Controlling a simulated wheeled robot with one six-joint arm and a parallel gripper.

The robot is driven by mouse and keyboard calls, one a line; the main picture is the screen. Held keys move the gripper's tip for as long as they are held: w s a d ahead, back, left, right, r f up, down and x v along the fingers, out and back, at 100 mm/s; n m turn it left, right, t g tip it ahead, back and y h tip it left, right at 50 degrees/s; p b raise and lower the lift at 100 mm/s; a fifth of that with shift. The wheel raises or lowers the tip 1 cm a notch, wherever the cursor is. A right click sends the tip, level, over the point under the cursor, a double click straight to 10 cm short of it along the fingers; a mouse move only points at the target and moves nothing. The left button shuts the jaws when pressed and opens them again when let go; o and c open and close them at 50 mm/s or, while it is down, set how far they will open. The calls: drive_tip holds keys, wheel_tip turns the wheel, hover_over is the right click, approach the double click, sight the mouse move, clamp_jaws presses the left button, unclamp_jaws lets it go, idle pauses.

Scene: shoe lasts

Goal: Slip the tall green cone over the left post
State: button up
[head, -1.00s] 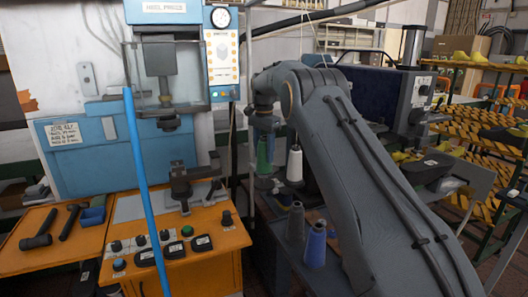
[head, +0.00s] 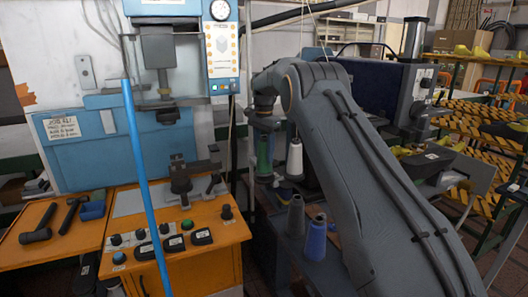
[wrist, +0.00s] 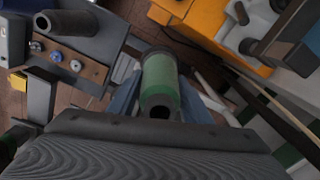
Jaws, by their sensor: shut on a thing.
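The tall green cone (head: 264,150) is upright below my wrist in the head view, partly covered by my gripper (head: 264,138). In the wrist view the green cone (wrist: 162,75) sits between the two blue-grey fingers of my gripper (wrist: 160,97), which is shut on it. Its dark open end faces the camera. A grey cone (head: 296,214) and a blue cone (head: 316,238) stand upright on the dark table below and to the right. I cannot make out the left post with certainty; small stubs show on a board in the wrist view.
A white cone (head: 295,159) is just right of the green one, with a thread above it. The dark table (head: 300,272) lies beside the orange bench (head: 215,241) with a press on it. A blue pole (head: 145,180) crosses the left side.

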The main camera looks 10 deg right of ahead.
drive_tip(key=shift+f, duration=0.75)
drive_tip(key=o, duration=1.3)
wheel_tip(320, 180, up, 8)
drive_tip(key=b, duration=0.3)
drive_tip(key=shift+f, duration=0.1)
